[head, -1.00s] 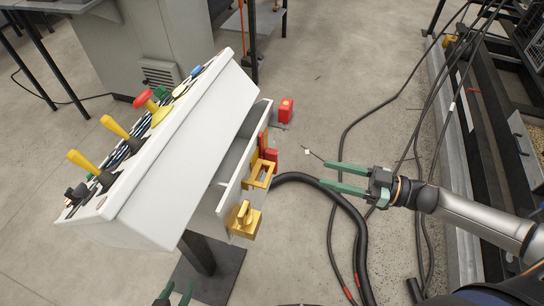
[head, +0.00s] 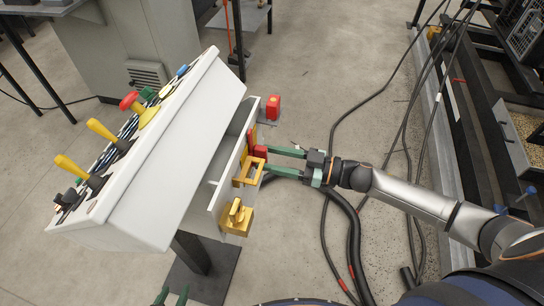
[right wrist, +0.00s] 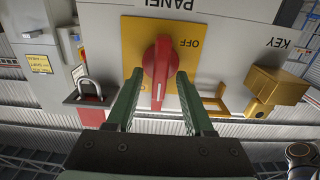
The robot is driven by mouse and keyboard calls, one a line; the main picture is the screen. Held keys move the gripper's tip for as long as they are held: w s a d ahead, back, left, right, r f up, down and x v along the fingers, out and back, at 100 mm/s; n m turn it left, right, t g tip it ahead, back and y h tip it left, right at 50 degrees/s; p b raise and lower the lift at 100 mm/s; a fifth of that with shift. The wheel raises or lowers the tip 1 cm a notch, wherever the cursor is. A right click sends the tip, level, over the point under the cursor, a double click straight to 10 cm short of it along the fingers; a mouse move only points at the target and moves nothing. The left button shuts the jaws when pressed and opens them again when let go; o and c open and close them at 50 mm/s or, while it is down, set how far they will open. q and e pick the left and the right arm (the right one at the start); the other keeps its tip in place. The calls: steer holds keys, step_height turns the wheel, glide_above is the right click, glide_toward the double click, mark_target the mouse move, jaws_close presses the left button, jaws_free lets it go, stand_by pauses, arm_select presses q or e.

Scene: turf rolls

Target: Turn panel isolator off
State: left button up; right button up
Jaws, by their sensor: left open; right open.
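The panel isolator is a red rotary handle (right wrist: 160,72) on a yellow plate (right wrist: 136,38) with an OFF label, upside down in the right wrist view. A pale mark on the handle points to the bottom of that picture. In the head view the red handle (head: 260,152) sits on the side of the white console. My right gripper (right wrist: 158,78) is open, with one green finger on each side of the handle. Contact cannot be told. In the head view this gripper (head: 268,158) reaches the handle from the right. My left gripper (head: 172,296) is open and empty at the bottom edge.
A yellow bracket (head: 250,171) and a yellow key block (head: 237,217) stick out beside the handle. A red holder (head: 273,107) with a padlock (right wrist: 90,88) is on the other side. The sloped console top (head: 170,150) carries levers and buttons. Black cables (head: 355,225) lie on the floor.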

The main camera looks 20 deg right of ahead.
jaws_close()
arm_select(q)
steer(key=shift+w+r, duration=0.1)
steer(key=shift+w, duration=0.15)
stand_by(0.5)
arm_select(e)
steer(key=n, duration=0.4)
steer(key=shift+s+n, duration=0.15)
steer(key=shift+n, duration=0.15)
arm_select(q)
steer(key=d+f+b, duration=0.1)
steer(key=b, duration=0.1)
steer(key=f+b, duration=0.1)
steer(key=shift+w+d+b, duration=0.3)
steer(key=shift+d+b, duration=0.05)
steer(key=shift+d, duration=0.05)
arm_select(e)
steer(key=n, duration=1.3)
steer(key=shift+s+a+f, duration=0.2)
steer(key=shift+f, duration=0.2)
arm_select(q)
steer(key=shift+w+r, duration=0.1)
arm_select(e)
steer(key=shift+n, duration=0.3)
